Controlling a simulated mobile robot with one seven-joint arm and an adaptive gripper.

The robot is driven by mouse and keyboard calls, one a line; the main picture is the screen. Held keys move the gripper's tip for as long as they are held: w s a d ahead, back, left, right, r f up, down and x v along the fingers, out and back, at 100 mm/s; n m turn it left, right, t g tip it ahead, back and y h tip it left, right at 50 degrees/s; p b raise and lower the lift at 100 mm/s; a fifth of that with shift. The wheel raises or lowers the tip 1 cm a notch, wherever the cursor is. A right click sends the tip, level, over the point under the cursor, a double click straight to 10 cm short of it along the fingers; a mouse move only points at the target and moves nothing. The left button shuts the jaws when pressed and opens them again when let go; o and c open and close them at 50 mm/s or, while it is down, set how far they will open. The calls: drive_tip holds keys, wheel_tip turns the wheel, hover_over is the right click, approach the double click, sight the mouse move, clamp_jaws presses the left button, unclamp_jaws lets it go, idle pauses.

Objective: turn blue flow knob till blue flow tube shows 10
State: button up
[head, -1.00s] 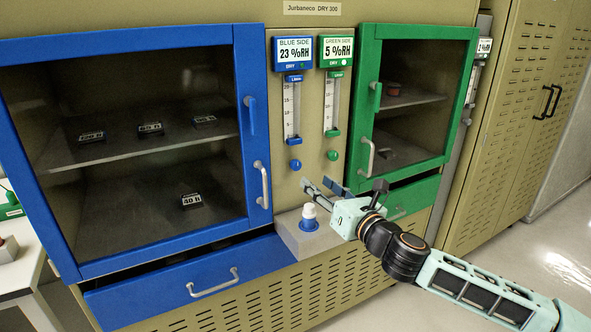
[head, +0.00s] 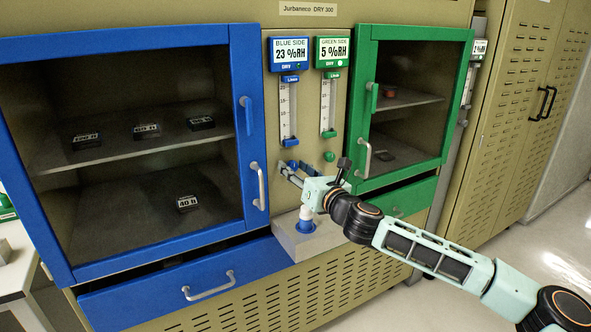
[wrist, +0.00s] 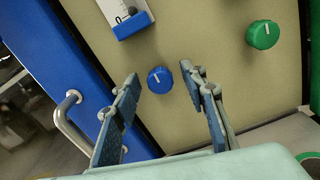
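The blue flow knob (head: 293,166) is on the tan panel below the blue flow tube (head: 288,108). The tube has a numbered scale; I cannot read its level in the head view. In the wrist view the blue knob (wrist: 160,80) shows a white pointer line, and the lower end of the tube (wrist: 122,9) shows a small dark shape near its bottom. My gripper (head: 290,172) is at the panel by the knob. In the wrist view my gripper (wrist: 160,76) is open, with the knob seen between its fingers, apparently not touching them.
The green knob (wrist: 263,35) and green flow tube (head: 328,106) are to the right. The blue door's handle (head: 258,186) sticks out left of my gripper. A grey box with a blue-and-white button (head: 306,218) stands below my gripper. The green door (head: 367,110) is at the right.

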drive_tip(key=shift+c, duration=0.6)
clamp_jaws()
drive_tip(key=shift+n, duration=0.3)
